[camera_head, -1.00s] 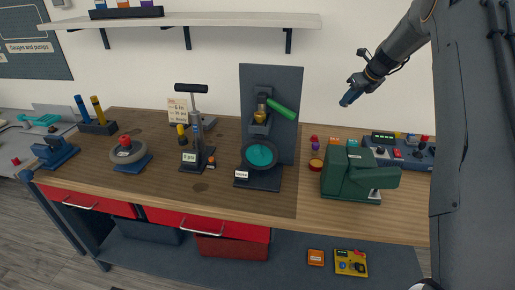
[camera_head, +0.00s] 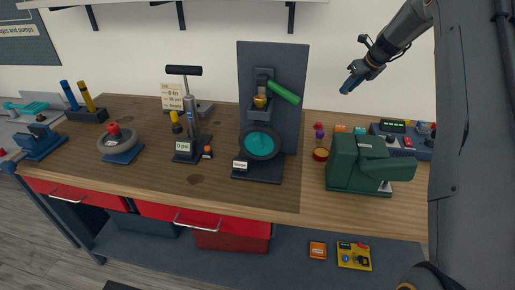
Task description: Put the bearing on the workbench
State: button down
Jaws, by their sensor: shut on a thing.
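The workbench (camera_head: 245,203) has a brown wooden top and runs across the middle of the view. My gripper (camera_head: 347,88) is at the upper right, in front of the white wall and above the back of the bench. It points down and to the left, and its fingers look closed. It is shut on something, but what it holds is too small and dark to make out. I cannot pick out the bearing with certainty anywhere in view.
On the bench stand a ring with a red knob (camera_head: 115,143), a pump (camera_head: 188,120), a dark upright panel fixture (camera_head: 261,145), a green machine (camera_head: 360,165) and a control box (camera_head: 400,140). The front middle is clear. A shelf edge (camera_head: 190,7) hangs above.

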jog(key=b, duration=0.5)
send_over(334, 123)
jog(key=s+d, duration=0.1)
jog(key=s, duration=0.2)
notch_tip(334, 123, down, 6)
jog(key=shift+w+f+p, duration=0.15)
jog(key=shift+f+p, duration=0.65)
jog(key=shift+f, duration=1.65)
jog(key=shift+w+f+p, duration=0.1)
jog(key=shift+f+p, duration=0.65)
jog(key=shift+f, duration=1.7)
jog(key=shift+f, duration=0.1)
jog(key=c, duration=1.5)
grip_release()
jog(key=shift+c, duration=0.2)
jog(key=b+v, duration=0.2)
jog(key=v, duration=1)
jog(key=shift+b, duration=0.4)
